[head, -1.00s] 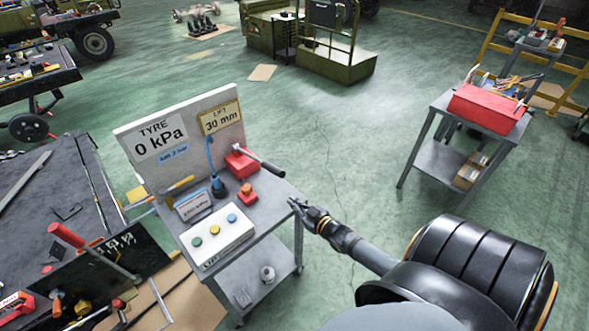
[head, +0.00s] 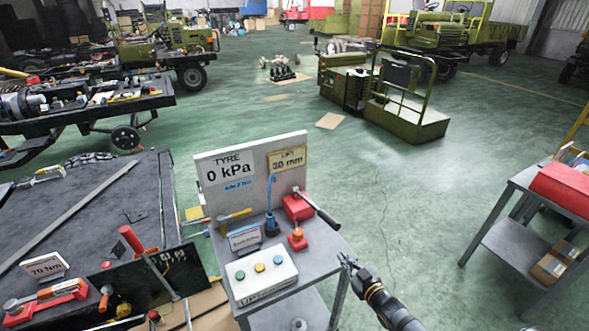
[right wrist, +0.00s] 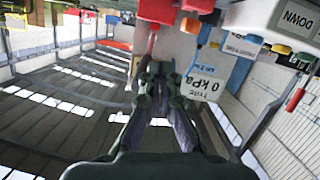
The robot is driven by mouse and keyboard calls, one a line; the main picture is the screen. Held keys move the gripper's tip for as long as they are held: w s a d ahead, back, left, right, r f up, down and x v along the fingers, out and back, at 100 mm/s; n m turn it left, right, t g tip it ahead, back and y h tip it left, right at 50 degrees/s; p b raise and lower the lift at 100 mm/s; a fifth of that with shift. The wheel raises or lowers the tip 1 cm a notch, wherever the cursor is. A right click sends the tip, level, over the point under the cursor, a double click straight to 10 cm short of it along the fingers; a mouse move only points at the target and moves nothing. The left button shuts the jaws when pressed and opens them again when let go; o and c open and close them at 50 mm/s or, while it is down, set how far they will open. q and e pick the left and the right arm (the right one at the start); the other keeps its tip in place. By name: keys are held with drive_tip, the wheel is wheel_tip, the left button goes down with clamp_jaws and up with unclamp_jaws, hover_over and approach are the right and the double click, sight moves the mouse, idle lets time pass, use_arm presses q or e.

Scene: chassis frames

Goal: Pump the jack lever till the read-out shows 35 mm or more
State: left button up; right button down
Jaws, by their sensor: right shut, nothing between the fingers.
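The red jack (head: 298,207) stands at the back right of a grey trolley top in the head view. Its lever (head: 322,214) slopes down to the right and ends in a black grip. The lift read-out (head: 287,159) on the upright panel is slightly blurred and appears to show 30 mm. My right gripper (head: 344,259) is shut and empty at the trolley's right edge, below and apart from the lever's end. In the right wrist view its fingers (right wrist: 160,68) are together, with a dark rounded part beyond them. My left gripper is not in view.
A tyre read-out (head: 230,170) shows 0 kPa on the same panel. A white button box (head: 261,275) sits at the trolley's front. A dark workbench (head: 90,215) stands left and another trolley (head: 515,245) right. Green floor between the trolleys is clear.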

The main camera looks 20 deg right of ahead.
idle(0.6)
drive_tip(key=w+d+r+m+g, duration=0.1)
drive_tip(key=w+d+r+m, duration=0.1)
drive_tip(key=r, duration=0.6)
drive_tip(key=w+d+r+m+g+y+p, duration=0.1)
drive_tip(key=w+d+r+g, duration=0.1)
drive_tip(key=r, duration=0.6)
drive_tip(key=shift+w+r+m, duration=0.2)
drive_tip(key=shift+w+m, duration=0.2)
drive_tip(key=shift+w, duration=0.1)
drive_tip(key=shift+d+f, duration=0.1)
